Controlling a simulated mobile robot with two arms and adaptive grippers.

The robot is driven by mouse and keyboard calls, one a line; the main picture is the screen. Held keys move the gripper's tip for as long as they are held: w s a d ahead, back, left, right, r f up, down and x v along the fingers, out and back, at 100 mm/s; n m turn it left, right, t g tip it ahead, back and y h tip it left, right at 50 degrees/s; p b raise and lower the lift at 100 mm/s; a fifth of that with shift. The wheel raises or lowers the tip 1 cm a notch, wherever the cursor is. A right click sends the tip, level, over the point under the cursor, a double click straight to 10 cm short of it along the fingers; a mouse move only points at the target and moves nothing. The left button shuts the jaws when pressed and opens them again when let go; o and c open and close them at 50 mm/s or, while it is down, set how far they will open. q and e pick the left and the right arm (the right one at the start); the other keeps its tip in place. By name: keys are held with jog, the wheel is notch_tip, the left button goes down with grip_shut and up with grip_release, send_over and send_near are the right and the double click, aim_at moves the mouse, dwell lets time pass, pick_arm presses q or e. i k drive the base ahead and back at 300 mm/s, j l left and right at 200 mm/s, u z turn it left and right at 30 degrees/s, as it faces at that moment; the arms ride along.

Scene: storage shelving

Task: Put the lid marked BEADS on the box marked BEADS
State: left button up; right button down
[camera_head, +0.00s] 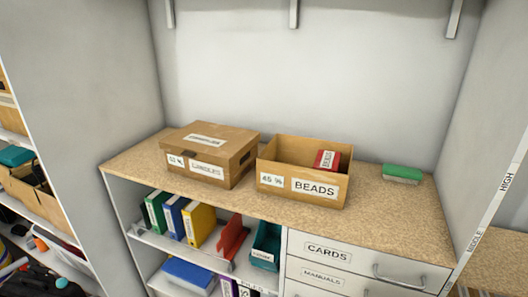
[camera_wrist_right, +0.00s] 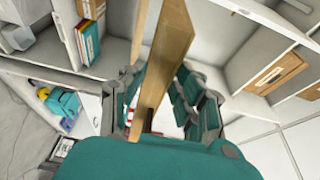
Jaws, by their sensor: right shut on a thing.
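The box marked BEADS (camera_head: 313,174) stands upright and open-topped on the speckled counter in the head view. A red packet (camera_head: 327,160) with a white label shows inside it. My right gripper (camera_wrist_right: 157,78) shows only in the right wrist view. It is shut on a flat brown lid (camera_wrist_right: 170,50), which stands edge-on between its teal-padded fingers. No marking on the lid can be read from this angle. Neither gripper shows in the head view, so the lid's place relative to the box cannot be told.
A closed brown box (camera_head: 207,155) stands close to the left of the open box. A green-and-white block (camera_head: 402,173) lies to the right on the counter (camera_head: 370,215). Bare counter lies between. Brackets (camera_head: 294,13) hang on the wall above.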

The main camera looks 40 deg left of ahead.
aim_at(301, 173)
jog(key=k+j, duration=0.1)
jog(key=j, duration=0.35)
jog(key=k+j, duration=0.1)
jog(key=j, duration=0.35)
jog(key=k+j, duration=0.1)
jog(key=j, duration=0.35)
jog(key=k+j, duration=0.1)
jog(key=j, duration=0.35)
jog(key=k+j, duration=0.1)
jog(key=j, duration=0.35)
jog(key=k+j, duration=0.1)
jog(key=j, duration=0.35)
